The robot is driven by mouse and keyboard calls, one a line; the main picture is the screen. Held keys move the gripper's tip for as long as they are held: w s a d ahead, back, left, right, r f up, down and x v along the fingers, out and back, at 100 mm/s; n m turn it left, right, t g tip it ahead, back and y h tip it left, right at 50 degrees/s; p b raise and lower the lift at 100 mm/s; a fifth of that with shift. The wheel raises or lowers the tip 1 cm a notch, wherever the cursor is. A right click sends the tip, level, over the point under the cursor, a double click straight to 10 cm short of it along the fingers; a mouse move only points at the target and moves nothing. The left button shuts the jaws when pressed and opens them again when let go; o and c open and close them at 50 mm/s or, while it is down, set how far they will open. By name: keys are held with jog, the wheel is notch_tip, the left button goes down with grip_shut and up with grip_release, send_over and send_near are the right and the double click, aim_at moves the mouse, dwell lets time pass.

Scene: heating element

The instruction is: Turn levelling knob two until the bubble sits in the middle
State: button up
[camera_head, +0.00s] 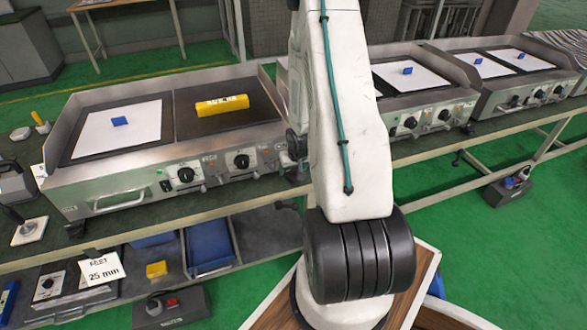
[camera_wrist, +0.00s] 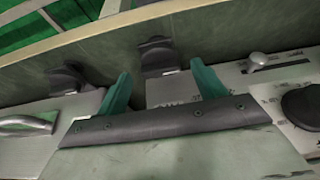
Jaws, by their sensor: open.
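The yellow spirit level (camera_head: 222,105) lies on the right, dark plate of the nearest heating unit (camera_head: 110,190). Its bubble is too small to read. In the wrist view, my gripper (camera_wrist: 160,72) is open, with two teal fingers spread apart. A dark knob (camera_wrist: 157,54) shows between and just beyond the fingertips, with no clear contact. Another dark knob (camera_wrist: 68,76) is left of the left finger. I cannot read a number on either. In the head view a dark foot (camera_head: 76,229) shows under the unit's front left; my arm partly hides the front right corner.
The unit's front has a control dial (camera_head: 185,175), which lies close to the gripper side, and a bar handle (camera_head: 118,202). More heating units (camera_head: 420,105) stand right of my arm. A lower shelf holds a blue bin (camera_head: 208,243) and a "25 mm" card (camera_head: 101,268).

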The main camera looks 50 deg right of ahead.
jog(key=shift+w+d+f, duration=0.1)
jog(key=shift+f, duration=0.15)
jog(key=c, duration=1)
jog(key=shift+o, duration=0.2)
jog(key=n, duration=0.1)
jog(key=n+y, duration=0.1)
jog(key=n, duration=0.2)
jog(key=shift+d+n+t+y, duration=0.25)
jog(key=shift+n+t+y, duration=0.05)
jog(key=shift+n, duration=0.1)
jog(key=n+y, duration=0.1)
jog(key=n, duration=0.3)
jog(key=shift+d+n+y, duration=0.2)
jog(key=shift+n+y, duration=0.2)
jog(key=shift+c, duration=0.2)
